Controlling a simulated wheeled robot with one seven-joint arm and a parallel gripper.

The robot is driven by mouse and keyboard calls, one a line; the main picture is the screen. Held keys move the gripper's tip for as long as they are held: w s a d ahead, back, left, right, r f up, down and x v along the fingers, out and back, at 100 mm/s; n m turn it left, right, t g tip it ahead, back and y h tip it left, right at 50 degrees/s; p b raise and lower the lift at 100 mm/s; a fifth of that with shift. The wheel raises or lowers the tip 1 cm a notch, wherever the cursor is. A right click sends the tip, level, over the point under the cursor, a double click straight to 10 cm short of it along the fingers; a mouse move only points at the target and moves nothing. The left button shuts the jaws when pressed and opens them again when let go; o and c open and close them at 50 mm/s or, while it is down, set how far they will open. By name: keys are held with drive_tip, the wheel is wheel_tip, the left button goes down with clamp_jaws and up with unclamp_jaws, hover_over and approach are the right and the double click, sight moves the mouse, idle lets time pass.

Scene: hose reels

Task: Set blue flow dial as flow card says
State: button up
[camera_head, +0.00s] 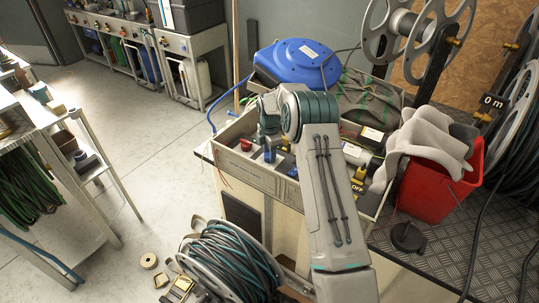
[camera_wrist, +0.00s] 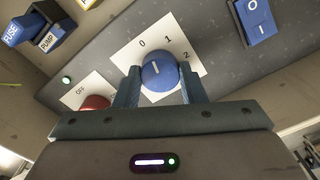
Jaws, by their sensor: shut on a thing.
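The blue flow dial (camera_wrist: 159,74) is a round knob on a white plate (camera_wrist: 196,68) marked 0, 1 and 2. Its short white line seems to point up and slightly left, nearer the 0 than the 2. My gripper (camera_wrist: 159,92) is shut on the dial, with one finger on each side. In the head view my arm reaches over the bench panel and hides the dial. I cannot pick out a readable flow card in either view.
A red knob (camera_wrist: 95,103) by an OFF label sits left of the dial. A blue I/O switch (camera_wrist: 254,18) is at upper right, and a blue FUSE part (camera_wrist: 22,28) at upper left. A blue reel (camera_head: 297,62) and red bucket (camera_head: 447,190) stand near my arm.

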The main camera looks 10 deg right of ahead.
drive_tip(key=m+b, duration=0.1)
drive_tip(key=m, duration=0.3)
drive_tip(key=shift+m+b, duration=0.3)
drive_tip(key=shift+b, duration=0.1)
drive_tip(key=m+b, duration=0.1)
drive_tip(key=m, duration=0.3)
drive_tip(key=shift+m, duration=0.3)
drive_tip(key=m+b, duration=0.1)
drive_tip(key=m, duration=0.3)
drive_tip(key=shift+m, duration=0.3)
drive_tip(key=m, duration=0.4)
drive_tip(key=shift+r, duration=0.1)
drive_tip(key=m, duration=0.5)
drive_tip(key=shift+a, duration=0.1)
drive_tip(key=m, duration=0.4)
drive_tip(key=shift+m, duration=0.3)
drive_tip(key=m, duration=0.9)
drive_tip(key=shift+p, duration=0.3)
drive_tip(key=shift+m, duration=0.3)
